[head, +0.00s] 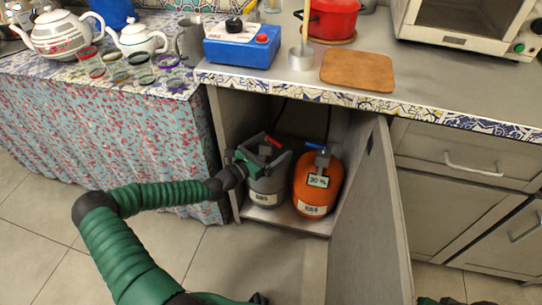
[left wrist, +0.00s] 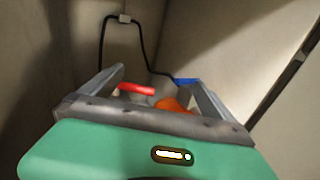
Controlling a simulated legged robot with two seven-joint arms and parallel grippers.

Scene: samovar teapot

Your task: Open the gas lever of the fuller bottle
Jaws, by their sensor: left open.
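A grey gas bottle (head: 268,188) and an orange gas bottle (head: 314,190) stand side by side in the open cabinet. The orange one has a blue lever (head: 315,146) and a tag (head: 318,181) reading "30 %". The grey one has a red lever (head: 273,141); no percentage on it is visible, as my gripper covers part of its top. My left gripper (head: 275,147) is open at the top of the grey bottle. In the left wrist view, the red lever (left wrist: 136,90) shows between its fingers (left wrist: 155,77), with the blue lever (left wrist: 187,81) beyond to the right.
The cabinet door (head: 370,225) stands open at the right, and a cabinet wall (head: 226,125) is close on the left. The countertop edge (head: 330,97) overhangs the opening. A black hose (left wrist: 103,45) runs along the inside. Free floor (head: 270,255) lies in front.

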